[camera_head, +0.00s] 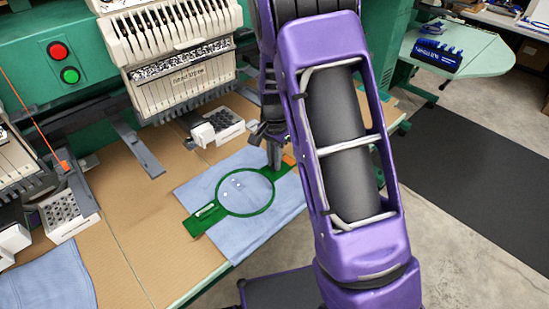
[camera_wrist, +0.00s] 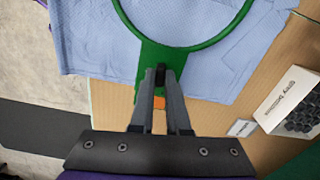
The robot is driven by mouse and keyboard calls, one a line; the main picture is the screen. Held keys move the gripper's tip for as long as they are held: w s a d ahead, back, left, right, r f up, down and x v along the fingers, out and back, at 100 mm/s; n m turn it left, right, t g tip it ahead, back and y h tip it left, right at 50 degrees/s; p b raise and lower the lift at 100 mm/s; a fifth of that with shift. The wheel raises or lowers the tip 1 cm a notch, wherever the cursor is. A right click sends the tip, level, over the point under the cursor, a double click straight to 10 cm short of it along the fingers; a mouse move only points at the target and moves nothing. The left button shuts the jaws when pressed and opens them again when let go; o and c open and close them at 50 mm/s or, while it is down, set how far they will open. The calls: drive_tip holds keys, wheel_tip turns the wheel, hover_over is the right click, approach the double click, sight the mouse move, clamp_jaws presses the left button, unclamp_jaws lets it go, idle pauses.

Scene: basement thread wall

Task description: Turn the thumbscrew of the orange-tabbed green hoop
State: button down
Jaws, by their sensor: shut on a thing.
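The green hoop (camera_head: 218,209) lies on a light blue cloth (camera_head: 262,226) on the tan table. Its orange tab (camera_head: 289,160) shows at the far right end, just beside my gripper (camera_head: 274,158). In the wrist view the hoop's ring (camera_wrist: 186,46) is at the top, and its green bracket reaches down between my fingers. The orange tab (camera_wrist: 159,101) shows between the fingers. My gripper (camera_wrist: 161,76) is shut on a small dark thumbscrew (camera_wrist: 160,70) on the bracket. The fingers hide part of the thumbscrew.
A white perforated box (camera_head: 217,127) stands on the table behind the cloth. A white box of dark parts (camera_wrist: 293,101) and a small white card (camera_wrist: 241,128) lie right in the wrist view. The embroidery machine head (camera_head: 180,55) rises behind. A folded blue cloth (camera_head: 48,282) lies front left.

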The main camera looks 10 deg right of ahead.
drive_tip(key=shift+m, duration=0.7)
drive_tip(key=c, duration=0.9)
unclamp_jaws()
wheel_tip(320, 180, up, 18)
drive_tip(key=shift+f+p, duration=0.25)
drive_tip(key=shift+p, duration=0.4)
